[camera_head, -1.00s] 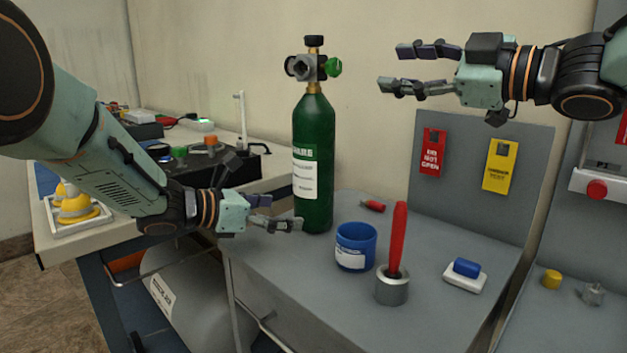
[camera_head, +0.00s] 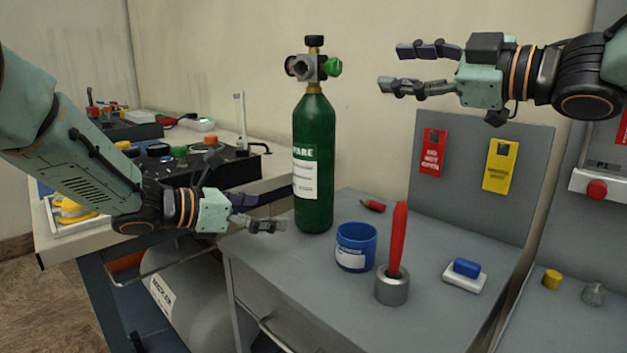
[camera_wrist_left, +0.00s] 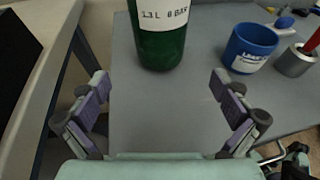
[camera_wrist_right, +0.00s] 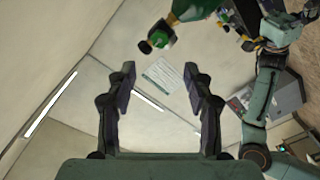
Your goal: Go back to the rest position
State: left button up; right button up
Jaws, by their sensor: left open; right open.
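My left gripper (camera_head: 262,213) is open and empty, low to the left of the green oxygen cylinder (camera_head: 313,165), apart from it. In the left wrist view the cylinder's base (camera_wrist_left: 160,45) stands beyond the open fingers (camera_wrist_left: 160,105), on the grey bench top. My right gripper (camera_head: 408,68) is open and empty, raised to the right of the cylinder's valve (camera_head: 314,67). In the right wrist view its fingers (camera_wrist_right: 163,85) are spread with nothing between them. The cylinder stands upright with its label facing me.
On the grey bench (camera_head: 300,265) are a blue cup (camera_head: 356,246), a red-handled tool in a metal holder (camera_head: 392,290), a blue and white block (camera_head: 465,275) and a small red item (camera_head: 373,206). Red (camera_head: 432,152) and yellow (camera_head: 501,165) tags hang on the panel. A black device (camera_head: 195,165) stands left.

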aim_at(297, 212)
pick_arm(q)
jog(key=x, duration=1)
jog(key=shift+w+d+f, duration=0.1)
jog(key=shift+f, duration=0.1)
jog(key=shift+r, duration=0.1)
pick_arm(e)
jog(key=x, duration=0.3)
jog(key=shift+w+a, duration=0.1)
jog(key=shift+w, duration=0.1)
